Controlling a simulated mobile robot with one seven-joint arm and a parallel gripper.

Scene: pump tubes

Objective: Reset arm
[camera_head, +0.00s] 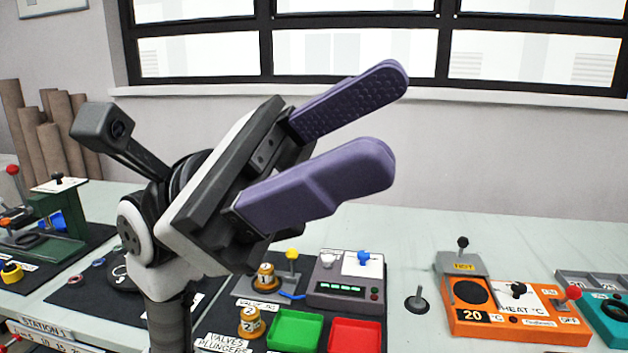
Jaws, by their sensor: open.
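My gripper (384,120) is raised in front of the camera, above the workbench. Its two purple fingers point up and to the right. The fingers are apart and nothing is between them. My arm rises from the bottom of the picture and hides part of the bench behind it. The gripper touches nothing that I can see.
Below the gripper are a grey console (345,284), a green tray (294,331), a red tray (355,336) and brass valves. An orange heater (515,310) stands to the right, a green press (50,225) at far left. Bare bench (440,235) lies toward the wall.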

